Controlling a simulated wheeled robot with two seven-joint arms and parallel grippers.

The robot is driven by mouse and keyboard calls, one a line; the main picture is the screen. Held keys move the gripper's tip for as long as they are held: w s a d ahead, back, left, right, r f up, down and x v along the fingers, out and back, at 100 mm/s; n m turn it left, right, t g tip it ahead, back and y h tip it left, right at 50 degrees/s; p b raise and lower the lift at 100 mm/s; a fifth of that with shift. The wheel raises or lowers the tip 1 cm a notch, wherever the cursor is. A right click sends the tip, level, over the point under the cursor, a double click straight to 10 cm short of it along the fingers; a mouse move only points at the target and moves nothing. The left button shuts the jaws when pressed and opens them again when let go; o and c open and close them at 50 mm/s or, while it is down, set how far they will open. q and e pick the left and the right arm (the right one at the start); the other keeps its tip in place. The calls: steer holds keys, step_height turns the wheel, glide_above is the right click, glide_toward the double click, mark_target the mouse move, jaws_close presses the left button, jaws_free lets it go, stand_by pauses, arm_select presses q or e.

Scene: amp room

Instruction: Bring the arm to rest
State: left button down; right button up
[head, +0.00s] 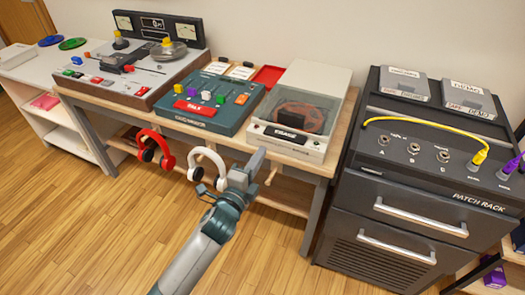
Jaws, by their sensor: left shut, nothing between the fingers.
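My left arm reaches up from the bottom of the head view. Its gripper (258,157) is shut and empty, in front of the wooden bench (318,160), near the bench's front edge below the grey eraser machine (310,110). Whether it touches the bench edge I cannot tell. White headphones (210,155) hang from the bench front just left of the gripper, and red headphones (165,145) hang further left. My right gripper is not in view.
A teal mixer (205,118) and a tape deck (130,80) stand on the bench. A dark patch rack (400,215) with a yellow cable (420,120) stands at right. A white shelf (62,115) is at far left. Wooden floor (80,230) is open in front.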

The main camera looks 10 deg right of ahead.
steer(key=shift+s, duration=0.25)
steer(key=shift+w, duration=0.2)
arm_select(q)
steer(key=s+a+f+n+g+y, duration=0.1)
steer(key=s+a+f+n+y, duration=0.25)
steer(key=f, duration=0.65)
steer(key=s+a+f+n+g, duration=0.25)
steer(key=a+f+n, duration=0.35)
steer(key=f, duration=0.4)
steer(key=s+a+f+n+g+y, duration=0.1)
steer(key=s+a+f+n+y, duration=0.15)
steer(key=a+f, duration=0.6)
steer(key=s+a+f+n+g+y, duration=0.1)
steer(key=s+a+f+n, duration=0.2)
steer(key=s+f, duration=0.4)
steer(key=s+a+f+n+g+y, duration=0.1)
steer(key=s+a+f+n, duration=0.3)
steer(key=s+f, duration=0.4)
steer(key=s+a+f+n+g, duration=0.3)
steer(key=s+f, duration=0.5)
steer(key=s, duration=0.4)
steer(key=shift+s+a+f+n+y, duration=0.2)
steer(key=shift+s+a+n+y, duration=0.15)
steer(key=shift+a, duration=0.45)
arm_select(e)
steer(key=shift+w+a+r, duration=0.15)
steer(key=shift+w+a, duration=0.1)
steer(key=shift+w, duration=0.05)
